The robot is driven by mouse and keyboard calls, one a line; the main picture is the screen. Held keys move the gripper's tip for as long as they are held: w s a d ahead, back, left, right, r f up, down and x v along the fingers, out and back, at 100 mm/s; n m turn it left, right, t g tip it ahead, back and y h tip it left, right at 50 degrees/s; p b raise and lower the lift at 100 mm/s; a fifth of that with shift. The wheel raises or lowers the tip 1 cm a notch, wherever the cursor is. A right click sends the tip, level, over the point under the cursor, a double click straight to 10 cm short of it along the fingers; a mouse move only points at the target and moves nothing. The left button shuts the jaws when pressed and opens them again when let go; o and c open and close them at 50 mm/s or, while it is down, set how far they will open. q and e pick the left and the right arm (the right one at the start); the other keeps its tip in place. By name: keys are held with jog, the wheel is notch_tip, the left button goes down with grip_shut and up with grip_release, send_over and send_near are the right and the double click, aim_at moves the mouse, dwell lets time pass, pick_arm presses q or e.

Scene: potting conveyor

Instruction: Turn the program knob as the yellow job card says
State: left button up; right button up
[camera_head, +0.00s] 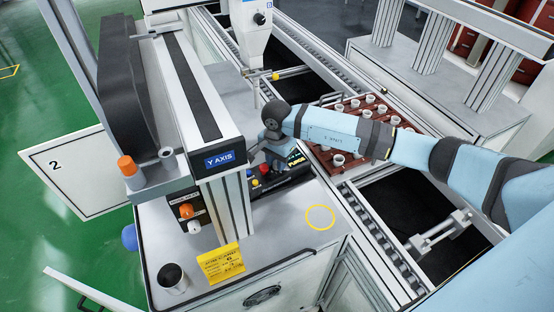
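The yellow job card (220,263) stands at the front of the white bench; its small print is too small to read for sure. A dark control box (266,188) with small coloured buttons and a label reading PURGE sits behind the beam post. A small panel left of the post carries an orange knob (186,210) and a white one (194,227); I cannot tell which control is the program knob. My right gripper (260,153) points down over the control box, partly hidden by the beam's end. Its fingers do not show clearly. My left gripper is out of view.
The Y AXIS beam (205,125) and its post (228,207) stand close left of my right gripper. A brown tray (322,158) of white pots lies on the conveyor beyond my arm.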

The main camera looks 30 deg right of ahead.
jog(key=c, duration=0.4)
jog(key=shift+f+m+b, duration=0.1)
jog(key=shift+m+b, duration=0.25)
jog(key=shift+m, duration=0.45)
jog(key=o, duration=0.9)
jog(key=shift+r, duration=0.2)
